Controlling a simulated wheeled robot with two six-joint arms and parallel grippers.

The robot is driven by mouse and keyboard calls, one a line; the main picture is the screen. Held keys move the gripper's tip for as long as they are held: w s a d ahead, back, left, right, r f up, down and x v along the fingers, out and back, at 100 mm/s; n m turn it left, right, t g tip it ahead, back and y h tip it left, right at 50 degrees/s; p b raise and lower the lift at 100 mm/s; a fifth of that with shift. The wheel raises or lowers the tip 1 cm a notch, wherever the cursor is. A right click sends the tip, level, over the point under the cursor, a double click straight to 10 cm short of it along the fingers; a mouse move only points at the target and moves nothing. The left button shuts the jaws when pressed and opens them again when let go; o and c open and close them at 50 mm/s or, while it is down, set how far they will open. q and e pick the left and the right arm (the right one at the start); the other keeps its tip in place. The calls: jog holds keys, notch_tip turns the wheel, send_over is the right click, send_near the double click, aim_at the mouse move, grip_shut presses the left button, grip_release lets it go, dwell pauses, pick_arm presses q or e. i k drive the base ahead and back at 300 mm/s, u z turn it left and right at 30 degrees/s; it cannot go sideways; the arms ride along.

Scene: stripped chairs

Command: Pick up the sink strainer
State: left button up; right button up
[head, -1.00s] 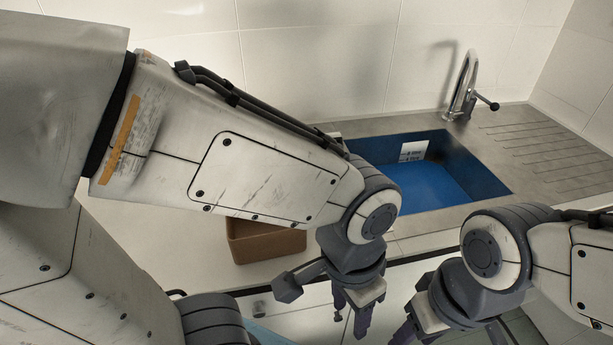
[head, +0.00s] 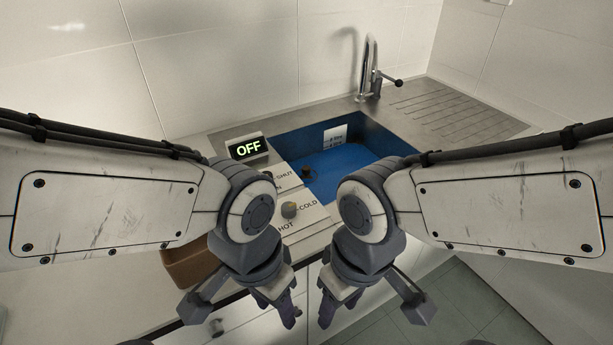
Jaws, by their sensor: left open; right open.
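No object is clearly recognisable as the sink strainer. A small dark round piece (head: 307,172) shows at the left front of the blue sink (head: 345,162); I cannot tell whether it is the strainer or a knob. Part of the basin is hidden behind my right arm. My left gripper (head: 277,307) is open and empty, pointing down in front of the counter. My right gripper (head: 340,306) is open and empty beside it. Both are nearer to me than the sink.
A display reading OFF (head: 247,147) stands left of the sink. A grey knob (head: 289,210) sits on a panel marked HOT and COLD. A faucet (head: 371,70) stands behind the sink, with a grooved drainboard (head: 450,110) to the right. A brown box (head: 190,265) is partly hidden by my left arm.

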aim_at(305, 170)
jog(key=z, duration=2.35)
jog(key=i, duration=1.4)
jog(key=u, duration=2.2)
jog(key=i, duration=0.5)
jog(key=u, duration=0.1)
